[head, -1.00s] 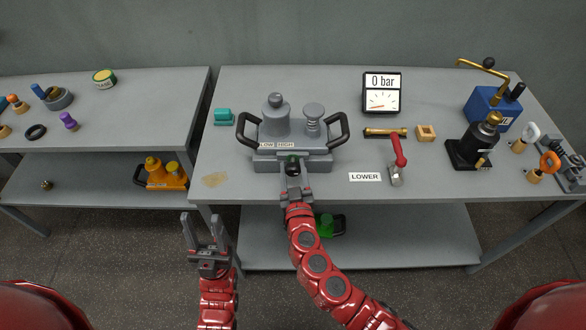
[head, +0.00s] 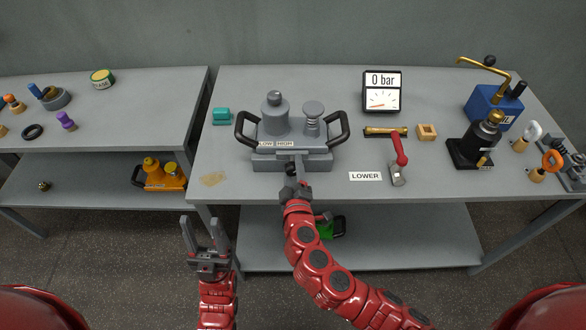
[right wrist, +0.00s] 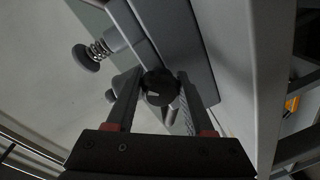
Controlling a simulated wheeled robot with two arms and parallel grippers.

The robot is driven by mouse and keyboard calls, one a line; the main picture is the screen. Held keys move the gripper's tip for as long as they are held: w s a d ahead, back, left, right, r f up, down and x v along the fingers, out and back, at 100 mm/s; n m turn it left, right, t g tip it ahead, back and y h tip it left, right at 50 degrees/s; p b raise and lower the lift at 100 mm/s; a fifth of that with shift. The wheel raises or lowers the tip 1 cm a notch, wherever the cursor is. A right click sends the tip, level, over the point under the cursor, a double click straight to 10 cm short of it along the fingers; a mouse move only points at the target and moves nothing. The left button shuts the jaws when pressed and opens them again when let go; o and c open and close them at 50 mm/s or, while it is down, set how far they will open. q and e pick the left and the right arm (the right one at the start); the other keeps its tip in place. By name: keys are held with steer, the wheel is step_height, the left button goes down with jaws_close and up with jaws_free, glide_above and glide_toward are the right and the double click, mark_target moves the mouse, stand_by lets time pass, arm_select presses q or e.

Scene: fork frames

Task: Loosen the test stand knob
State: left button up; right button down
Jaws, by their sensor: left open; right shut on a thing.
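The grey test stand (head: 265,162) sits at the front middle of the table, carrying a grey block with two black handles and LOW and HIGH labels. My right gripper (head: 298,167) is at the stand's front face, its fingers one above the other in the head view. In the right wrist view the round dark knob (right wrist: 160,86), with a light mark on it, sits between the fingertips, and the right gripper (right wrist: 158,95) is shut on it. My left gripper (head: 203,235) is open and empty in front of the table.
A blue pump (head: 494,107) and a black-based valve (head: 470,152) are at the right.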

steer(key=n, duration=0.4)
steer(key=shift+h+b, duration=0.3)
steer(key=n, duration=0.3)
steer(key=shift+r+n+h+b, duration=0.15)
steer(key=shift+n+h+b, duration=0.15)
steer(key=shift+n, duration=0.4)
steer(key=c, duration=0.6)
jaws_free()
steer(key=shift+c, duration=0.2)
steer(key=o, duration=0.4)
steer(key=shift+c, duration=0.2)
steer(key=shift+s, duration=0.1)
